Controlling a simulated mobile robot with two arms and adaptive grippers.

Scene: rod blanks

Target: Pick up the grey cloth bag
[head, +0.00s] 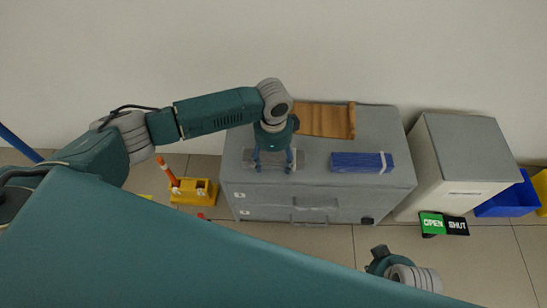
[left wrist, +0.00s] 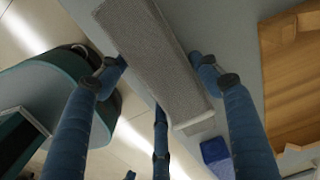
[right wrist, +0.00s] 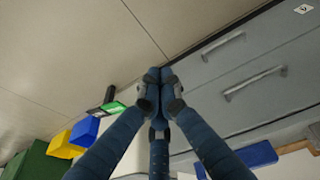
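The grey cloth bag (head: 262,166) lies on the grey cabinet top near its left front, largely under my left gripper. In the left wrist view it is a long, flat grey piece (left wrist: 150,55) with a paler edge at its near end. My left gripper (head: 272,163) points down over it, fingers spread, one on each side of the bag and one by its near end. Whether the fingertips touch the bag is hard to tell. My right gripper (right wrist: 160,78) has its fingertips together with nothing between them, in front of the cabinet.
A paler cabinet (head: 465,150), an OPEN/SHUT sign (head: 443,224) and a blue bin (head: 508,198) stand right. A yellow holder (head: 195,193) is on the floor left.

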